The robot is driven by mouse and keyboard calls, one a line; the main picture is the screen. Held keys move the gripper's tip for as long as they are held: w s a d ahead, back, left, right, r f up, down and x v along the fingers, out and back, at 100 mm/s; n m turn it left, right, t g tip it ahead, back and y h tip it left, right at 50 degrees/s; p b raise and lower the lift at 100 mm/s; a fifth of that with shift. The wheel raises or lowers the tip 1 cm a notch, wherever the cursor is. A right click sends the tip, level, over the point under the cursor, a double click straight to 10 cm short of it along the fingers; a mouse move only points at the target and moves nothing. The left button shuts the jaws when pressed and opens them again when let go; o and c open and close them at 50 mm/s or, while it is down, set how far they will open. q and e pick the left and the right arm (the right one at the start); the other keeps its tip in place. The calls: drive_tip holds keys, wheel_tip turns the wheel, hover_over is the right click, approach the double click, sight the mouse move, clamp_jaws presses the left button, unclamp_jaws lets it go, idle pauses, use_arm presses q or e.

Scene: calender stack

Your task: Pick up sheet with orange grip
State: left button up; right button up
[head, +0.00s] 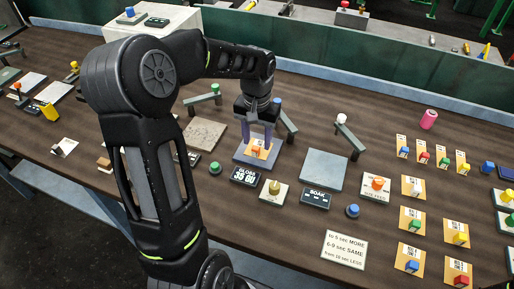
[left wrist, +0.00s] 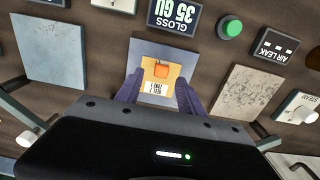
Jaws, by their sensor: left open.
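The sheet (head: 262,155) is a small yellow-orange card with a printed label and an orange grip (head: 256,148). It lies on a blue-grey plate (head: 243,157). The left wrist view also shows the sheet (left wrist: 173,66), its orange grip (left wrist: 161,71) and the plate under it (left wrist: 145,46). My left gripper (head: 259,138) is open and points down over the sheet. In the left wrist view its purple fingers (left wrist: 159,84) stand on either side of the card, with the grip between them. Contact cannot be told. My right gripper is not in view.
A GLOSS display (head: 244,177) and a green button (head: 215,167) are close in front. A speckled plate (head: 205,132) lies left and a bare blue-grey plate (head: 324,169) right. Several sheets with coloured grips, including a green one (head: 411,219), lie at the right.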

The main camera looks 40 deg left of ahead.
use_arm(q)
wheel_tip(320, 180, down, 2)
drive_tip(key=shift+f, duration=0.2)
drive_tip(key=shift+c, duration=0.4)
clamp_jaws()
idle(0.4)
